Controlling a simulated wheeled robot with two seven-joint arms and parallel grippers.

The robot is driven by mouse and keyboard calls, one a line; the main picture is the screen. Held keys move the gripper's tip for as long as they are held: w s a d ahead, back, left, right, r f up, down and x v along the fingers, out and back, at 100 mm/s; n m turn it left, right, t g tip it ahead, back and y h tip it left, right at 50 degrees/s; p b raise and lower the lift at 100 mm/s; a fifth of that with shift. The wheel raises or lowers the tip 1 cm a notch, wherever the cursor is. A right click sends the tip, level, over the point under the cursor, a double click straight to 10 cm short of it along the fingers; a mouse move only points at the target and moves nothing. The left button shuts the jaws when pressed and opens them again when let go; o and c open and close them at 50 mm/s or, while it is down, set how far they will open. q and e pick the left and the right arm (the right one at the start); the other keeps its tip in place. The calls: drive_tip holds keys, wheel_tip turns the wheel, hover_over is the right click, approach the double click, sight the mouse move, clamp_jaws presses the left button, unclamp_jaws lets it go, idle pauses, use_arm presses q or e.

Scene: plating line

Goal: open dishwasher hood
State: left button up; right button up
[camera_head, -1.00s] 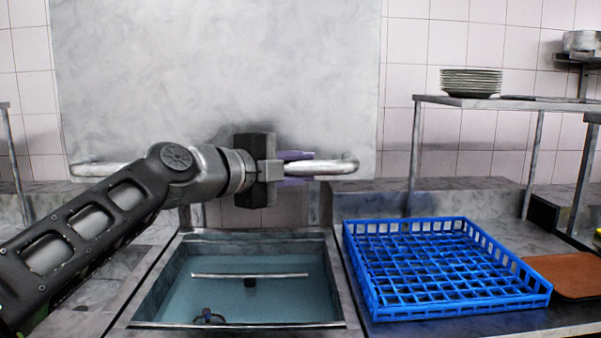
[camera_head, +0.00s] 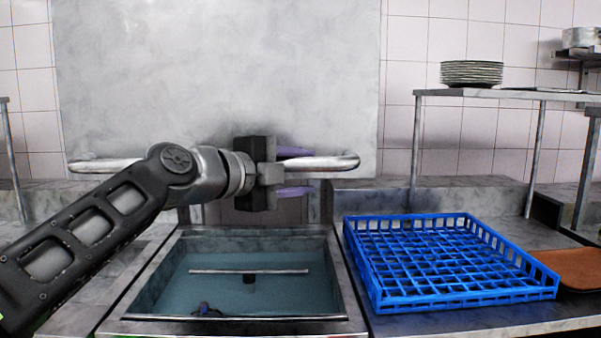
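The dishwasher hood (camera_head: 220,80) is a large grey metal panel. It stands raised, with its lower edge well above the open wash basin (camera_head: 250,232). A horizontal bar handle (camera_head: 335,163) runs across the hood's lower front. My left gripper (camera_head: 302,172) is at the handle's right half, with its purple fingers apart, one above and one below the bar's level. The gripper body hides part of the bar, so I cannot tell whether a finger touches it. My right gripper is out of view.
A blue dish rack (camera_head: 452,299) sits on the counter right of the basin, with a brown tray (camera_head: 570,268) beside it. A stack of plates (camera_head: 471,73) stands on a metal shelf (camera_head: 440,96) at the back right. Tiled wall is behind.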

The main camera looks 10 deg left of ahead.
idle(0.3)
use_arm(q)
drive_tip(key=b+v, duration=0.3)
drive_tip(key=v, duration=0.5)
idle(0.3)
drive_tip(key=b+v, duration=0.3)
drive_tip(key=v, duration=0.6)
drive_tip(key=shift+b, duration=0.4)
drive_tip(key=shift+d, duration=0.1)
